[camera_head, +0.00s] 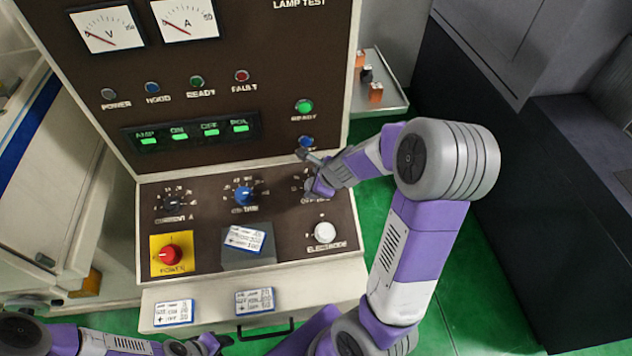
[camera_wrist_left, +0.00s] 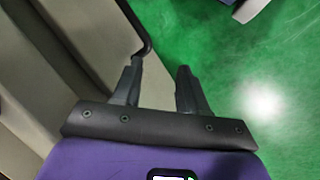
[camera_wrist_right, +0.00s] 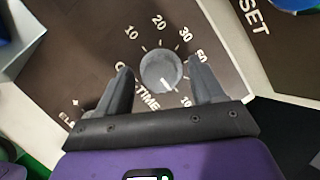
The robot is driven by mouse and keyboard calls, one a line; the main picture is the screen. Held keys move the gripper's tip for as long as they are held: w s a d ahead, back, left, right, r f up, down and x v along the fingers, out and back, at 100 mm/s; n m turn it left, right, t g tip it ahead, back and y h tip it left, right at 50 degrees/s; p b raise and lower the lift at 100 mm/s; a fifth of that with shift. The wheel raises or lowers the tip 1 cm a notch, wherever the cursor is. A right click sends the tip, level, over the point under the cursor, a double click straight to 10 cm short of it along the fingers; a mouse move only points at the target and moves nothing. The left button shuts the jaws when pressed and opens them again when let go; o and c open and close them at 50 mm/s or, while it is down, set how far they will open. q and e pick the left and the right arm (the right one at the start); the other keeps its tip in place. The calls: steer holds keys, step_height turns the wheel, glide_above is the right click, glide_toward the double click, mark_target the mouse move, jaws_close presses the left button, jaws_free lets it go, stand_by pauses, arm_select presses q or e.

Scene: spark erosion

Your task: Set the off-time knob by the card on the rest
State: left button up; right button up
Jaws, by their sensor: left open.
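The grey off-time knob (camera_wrist_right: 161,70) shows in the right wrist view, with a scale around it. Its white mark points to the lower right, towards the last number. My right gripper (camera_wrist_right: 160,66) is open, one finger on each side of the knob, with gaps between. In the head view my right gripper (camera_head: 316,187) hides much of this knob. A card (camera_head: 245,238) with printed lines sits on the dark rest (camera_head: 248,260) below the blue on-time knob (camera_head: 244,196); its small print is hard to read. My left gripper (camera_wrist_left: 160,75) is open and empty, low by the cabinet front.
Two more cards lie on the ledge below, one left (camera_head: 174,312) and one in the middle (camera_head: 254,301). The current knob (camera_head: 171,203), red power knob (camera_head: 170,254) and white electrode knob (camera_head: 325,232) share the panel. A drawer handle (camera_wrist_left: 141,30) is near my left gripper.

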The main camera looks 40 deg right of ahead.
steer(key=p+v, duration=0.5)
steer(key=v, duration=0.2)
steer(key=shift+s+r+p, duration=0.2)
steer(key=shift+p, duration=0.1)
stand_by(0.7)
